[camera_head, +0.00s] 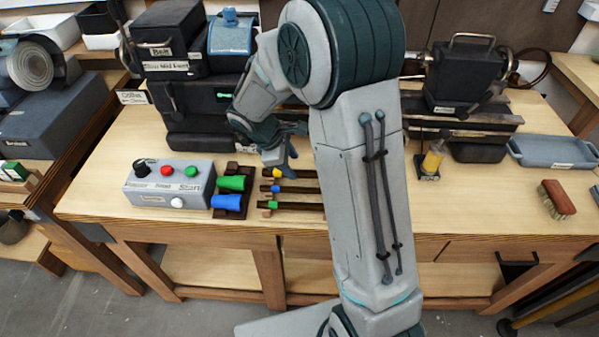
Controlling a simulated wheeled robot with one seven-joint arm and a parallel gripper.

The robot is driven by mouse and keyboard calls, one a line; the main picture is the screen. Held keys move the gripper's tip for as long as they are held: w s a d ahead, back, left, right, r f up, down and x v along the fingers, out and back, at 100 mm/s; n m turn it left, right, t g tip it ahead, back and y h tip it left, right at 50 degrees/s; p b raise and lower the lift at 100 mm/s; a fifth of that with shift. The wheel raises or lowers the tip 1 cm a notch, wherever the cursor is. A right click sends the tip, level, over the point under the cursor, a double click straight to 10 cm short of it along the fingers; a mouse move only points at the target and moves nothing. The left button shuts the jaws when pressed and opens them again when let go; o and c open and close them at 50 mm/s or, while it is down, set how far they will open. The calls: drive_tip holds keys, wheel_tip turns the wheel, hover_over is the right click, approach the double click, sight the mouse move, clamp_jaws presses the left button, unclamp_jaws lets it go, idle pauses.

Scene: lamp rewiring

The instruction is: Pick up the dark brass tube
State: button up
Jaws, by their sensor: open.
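My gripper (284,158) hangs over the middle of the workbench, pointing down, its jaws open with nothing seen between them. Just below it, several dark bars or tubes (298,189) lie side by side on the bench, with small yellow and green pieces at their left ends. I cannot tell which of them, if any, is the dark brass tube. My arm crosses the centre of the view and hides the bench to their right. I cannot tell whether the fingertips touch anything.
A grey control box (168,184) with coloured buttons and a dark rack with green and blue handles (231,192) stand left of the bars. Dark machines line the back.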

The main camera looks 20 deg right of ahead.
sight(298, 171)
drive_tip(key=x, duration=0.3)
drive_tip(key=shift+s+f, duration=0.1)
drive_tip(key=shift+f, duration=0.3)
clamp_jaws()
drive_tip(key=shift+r, duration=0.2)
